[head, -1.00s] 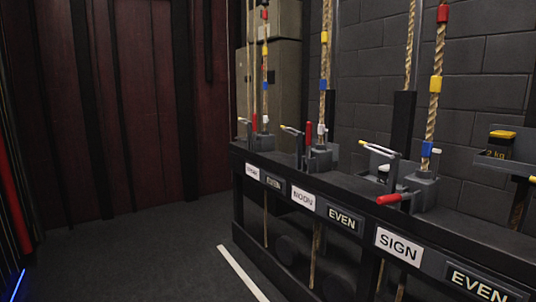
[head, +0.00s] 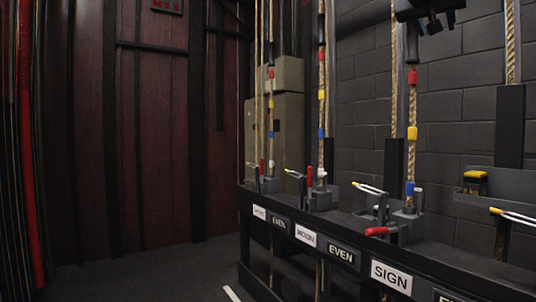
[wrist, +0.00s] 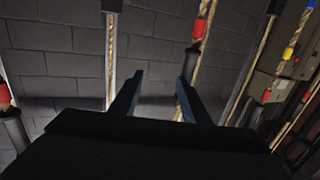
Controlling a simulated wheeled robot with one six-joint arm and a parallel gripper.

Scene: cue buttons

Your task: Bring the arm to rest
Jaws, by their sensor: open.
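My gripper (wrist: 158,97) is open and empty in the wrist view, its two dark fingers apart in front of a grey block wall (wrist: 50,70). A rope (wrist: 187,95) shows behind the right finger, but I cannot tell how far off it is. In the head view the dark end of my gripper (head: 430,15) hangs at the top right, partly cut off by the frame edge, above the rail and in front of the wall. Its fingertips are hard to make out there.
A black rail (head: 440,258) with levers, rope locks and plates reading "SIGN" (head: 391,275) and "EVEN" runs along the right. Ropes (head: 411,150) with coloured bands rise from it. The dark floor (head: 140,275) at left is clear.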

